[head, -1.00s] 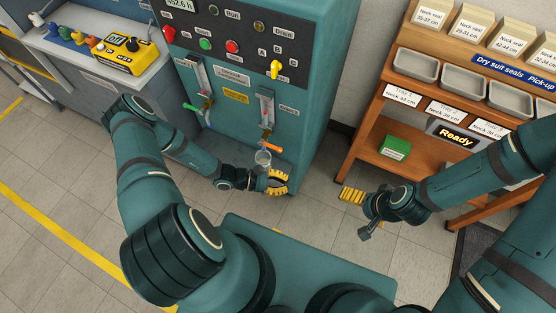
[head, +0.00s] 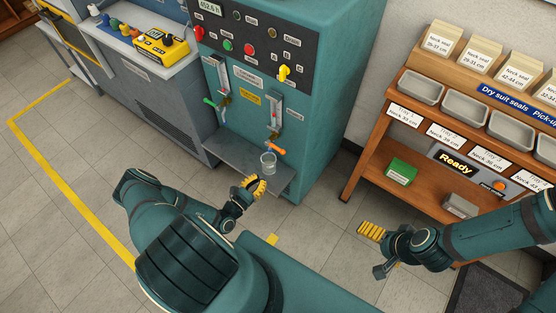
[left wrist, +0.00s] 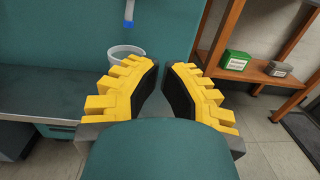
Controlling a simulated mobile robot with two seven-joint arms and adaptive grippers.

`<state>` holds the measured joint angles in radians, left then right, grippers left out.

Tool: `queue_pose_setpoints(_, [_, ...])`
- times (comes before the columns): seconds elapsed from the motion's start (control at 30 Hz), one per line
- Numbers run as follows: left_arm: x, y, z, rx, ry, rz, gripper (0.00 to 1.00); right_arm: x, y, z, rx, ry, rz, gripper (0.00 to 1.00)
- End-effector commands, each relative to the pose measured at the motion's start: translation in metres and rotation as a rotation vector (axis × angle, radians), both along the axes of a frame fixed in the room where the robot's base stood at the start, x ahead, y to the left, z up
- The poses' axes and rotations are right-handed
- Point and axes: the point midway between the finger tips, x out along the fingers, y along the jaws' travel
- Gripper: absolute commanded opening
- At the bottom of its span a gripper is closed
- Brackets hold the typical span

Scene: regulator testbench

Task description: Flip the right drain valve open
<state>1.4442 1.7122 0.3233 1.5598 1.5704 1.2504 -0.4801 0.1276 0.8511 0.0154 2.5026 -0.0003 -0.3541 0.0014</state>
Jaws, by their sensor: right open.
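The right drain valve's orange lever (head: 276,148) sits below the right sight tube on the teal test bench (head: 325,110). It slants down to the right. A clear beaker (head: 268,163) stands under it on the grey shelf (head: 232,153); its rim also shows in the left wrist view (left wrist: 124,52), partly hidden by a finger. My left gripper (head: 254,186) is open and empty, in front of the shelf, below and left of the beaker, apart from the lever. In the left wrist view the lever is not seen. My right gripper (head: 371,231) is open and empty over the floor at right.
The left valve's green lever (head: 210,102) is on the same bench. A yellow selector knob (head: 284,72) is on the panel above. A wooden rack (head: 365,165) with grey trays and a green box (head: 402,171) stands at right. The floor between is clear.

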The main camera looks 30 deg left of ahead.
Motion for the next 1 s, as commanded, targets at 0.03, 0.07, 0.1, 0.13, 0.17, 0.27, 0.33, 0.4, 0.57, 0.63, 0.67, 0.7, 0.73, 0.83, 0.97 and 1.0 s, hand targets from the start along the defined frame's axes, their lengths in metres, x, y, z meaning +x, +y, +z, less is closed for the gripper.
queue_pose_setpoints(0.03, [-0.002,0.004,-0.001,0.0,-0.002,0.019,0.0,0.0,0.0,0.0,0.0,0.0,0.0,1.0])
queue_pose_setpoints(0.07, [-0.002,0.006,-0.002,-0.001,-0.003,0.027,0.0,0.0,0.0,0.0,0.0,0.0,0.0,1.0])
queue_pose_setpoints(0.1, [-0.003,0.008,-0.002,-0.001,-0.004,0.035,0.0,0.0,0.0,0.0,0.0,0.0,0.0,1.0])
queue_pose_setpoints(0.13, [-0.003,0.008,-0.002,-0.001,-0.004,0.038,0.0,0.0,0.0,0.0,0.0,0.0,0.0,1.0])
queue_pose_setpoints(0.17, [-0.003,0.009,-0.002,-0.001,-0.005,0.04,0.0,0.0,0.0,0.0,0.0,0.0,0.0,1.0])
queue_pose_setpoints(0.27, [-0.003,0.009,-0.002,-0.001,-0.005,0.04,0.0,0.0,0.0,0.0,0.0,0.0,0.001,1.0])
queue_pose_setpoints(0.33, [-0.003,0.008,-0.002,-0.001,-0.005,0.039,0.0,0.0,0.0,0.0,0.0,0.0,0.001,1.0])
queue_pose_setpoints(0.4, [-0.003,0.008,-0.002,-0.002,-0.004,0.039,0.0,0.0,0.0,0.0,0.0,0.0,0.001,1.0])
queue_pose_setpoints(0.57, [0.002,0.008,-0.002,-0.001,-0.005,0.037,0.0,0.0,0.0,-0.001,0.0,0.0,0.001,1.0])
queue_pose_setpoints(0.63, [0.01,0.007,-0.002,-0.001,-0.006,0.035,0.0,0.0,0.0,-0.002,0.0,-0.001,0.001,1.0])
queue_pose_setpoints(0.67, [0.014,0.006,-0.002,-0.001,-0.006,0.035,0.0,0.0,0.0,-0.003,0.0,-0.001,0.001,1.0])
queue_pose_setpoints(0.7, [0.02,0.006,-0.001,-0.001,-0.007,0.035,0.0,0.001,0.0,-0.004,0.0,-0.001,0.001,1.0])
queue_pose_setpoints(0.73, [0.025,0.005,-0.001,-0.002,-0.007,0.035,0.0,0.001,0.0,-0.005,0.0,-0.002,0.0,1.0])
queue_pose_setpoints(0.83, [0.044,0.003,-0.001,-0.001,-0.007,0.034,0.0,0.001,0.0,-0.008,0.0,-0.003,0.0,1.0])
queue_pose_setpoints(0.97, [0.07,0.001,0.0,-0.001,-0.006,0.034,0.0,0.002,0.0,-0.013,-0.001,-0.006,-0.001,1.0])
queue_pose_setpoints(1.0, [0.078,0.0,0.001,-0.001,-0.007,0.034,0.0,0.003,0.0,-0.015,-0.001,-0.007,-0.002,1.0])
